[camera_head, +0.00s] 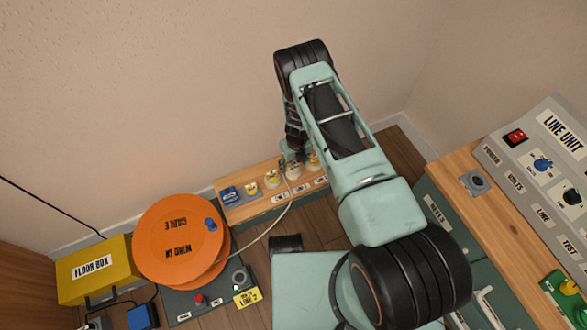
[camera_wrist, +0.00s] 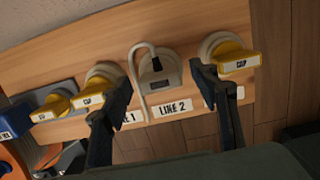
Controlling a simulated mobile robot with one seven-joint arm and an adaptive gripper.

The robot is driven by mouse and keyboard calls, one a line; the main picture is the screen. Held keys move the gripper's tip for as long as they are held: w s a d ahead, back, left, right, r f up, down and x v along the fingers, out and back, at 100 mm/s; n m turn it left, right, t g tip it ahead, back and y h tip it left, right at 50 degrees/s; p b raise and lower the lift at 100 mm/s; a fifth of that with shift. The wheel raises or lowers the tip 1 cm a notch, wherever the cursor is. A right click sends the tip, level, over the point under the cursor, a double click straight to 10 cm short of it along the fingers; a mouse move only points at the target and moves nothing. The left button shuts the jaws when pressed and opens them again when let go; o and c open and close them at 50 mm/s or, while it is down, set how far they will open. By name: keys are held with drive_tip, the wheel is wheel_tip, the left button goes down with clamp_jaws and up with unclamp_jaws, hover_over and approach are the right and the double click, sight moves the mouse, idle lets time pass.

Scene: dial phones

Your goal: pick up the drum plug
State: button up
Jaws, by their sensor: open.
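The drum plug (camera_wrist: 158,76) is grey, with a grey cable from its top, and sits in a round socket above the LINE 2 label (camera_wrist: 172,108) in the wrist view. My gripper (camera_wrist: 160,80) is open, one finger on each side of the plug, with gaps between. In the head view my gripper (camera_head: 291,158) is over the wooden socket board (camera_head: 238,212) and mostly hides the plug. The grey cable (camera_head: 262,233) runs from there to the orange cable drum (camera_head: 180,240).
Yellow plugs (camera_wrist: 97,92) (camera_wrist: 235,62) flank the drum plug, close to my fingers. A blue plug (camera_head: 230,195) is at the board's left end. The yellow floor box (camera_head: 92,270) is far left. A wooden-topped cabinet (camera_head: 455,160) with the line unit (camera_head: 545,150) stands right.

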drive_tip(key=shift+f, duration=0.3)
drive_tip(key=shift+c, duration=0.4)
drive_tip(key=c, duration=1.2)
drive_tip(key=shift+o, duration=0.2)
drive_tip(key=shift+w+r, duration=0.1)
drive_tip(key=shift+r, duration=0.05)
